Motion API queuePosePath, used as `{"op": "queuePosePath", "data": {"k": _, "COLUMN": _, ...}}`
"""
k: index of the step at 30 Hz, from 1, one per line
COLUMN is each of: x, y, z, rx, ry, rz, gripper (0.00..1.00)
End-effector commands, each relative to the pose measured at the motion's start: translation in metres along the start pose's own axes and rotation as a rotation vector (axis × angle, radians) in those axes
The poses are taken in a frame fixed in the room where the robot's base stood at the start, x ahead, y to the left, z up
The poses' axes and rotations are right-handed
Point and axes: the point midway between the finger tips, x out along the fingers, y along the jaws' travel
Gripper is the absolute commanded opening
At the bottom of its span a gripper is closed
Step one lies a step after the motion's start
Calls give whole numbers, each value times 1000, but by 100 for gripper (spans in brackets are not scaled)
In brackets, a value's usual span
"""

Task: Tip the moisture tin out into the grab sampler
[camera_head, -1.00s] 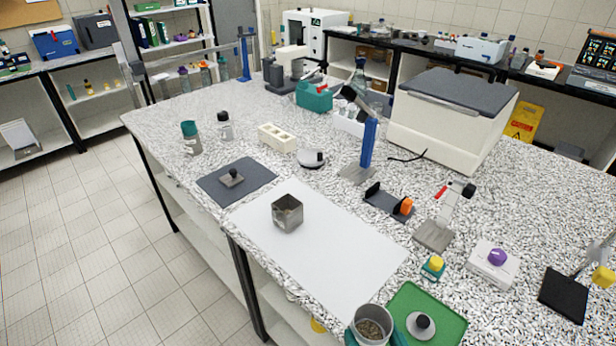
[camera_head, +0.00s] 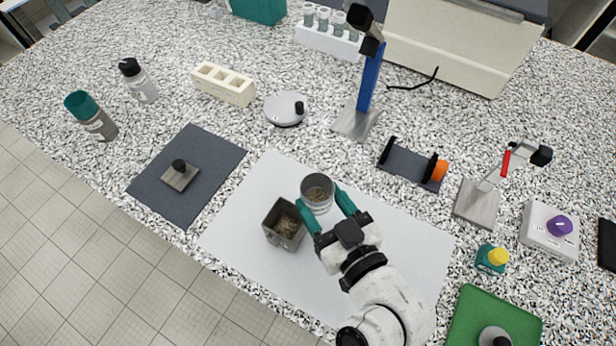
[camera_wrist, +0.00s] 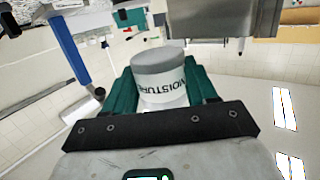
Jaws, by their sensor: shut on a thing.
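The moisture tin (camera_head: 317,194) is a round metal tin with a white band. Its label reads MOISTURE in the wrist view (camera_wrist: 162,84). My gripper (camera_head: 322,198) is shut on it, with a teal finger on each side. The square open metal box, which I take for the grab sampler (camera_head: 279,231), is on the white sheet just left of and nearer than the tin. Brownish grains show inside it too. A metal vessel, likely the sampler, shows at the top of the wrist view (camera_wrist: 210,20).
The white sheet (camera_head: 400,248) is otherwise clear. A dark mat (camera_head: 205,150) with a knobbed plate (camera_head: 180,176) lies left. A blue stand (camera_head: 367,85), a roller holder (camera_head: 412,168) and a red-handled stand (camera_head: 485,195) stand behind and right. A green tray (camera_head: 475,315) lies lower right.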

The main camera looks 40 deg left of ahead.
Motion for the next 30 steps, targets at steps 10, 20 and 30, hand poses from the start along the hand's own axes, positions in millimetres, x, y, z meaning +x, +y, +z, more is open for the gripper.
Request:
{"op": "queuePosePath", "data": {"k": 10, "x": 0, "y": -20, "z": -10, "rx": -435, "ry": -13, "rz": 57, "gripper": 18}}
{"op": "queuePosePath", "data": {"k": 20, "x": 0, "y": -22, "z": -8, "rx": -1071, "ry": -31, "rz": 156, "gripper": 18}}
{"op": "queuePosePath", "data": {"k": 30, "x": -3, "y": -34, "z": -28, "rx": -1599, "ry": -48, "rz": 235, "gripper": 18}}
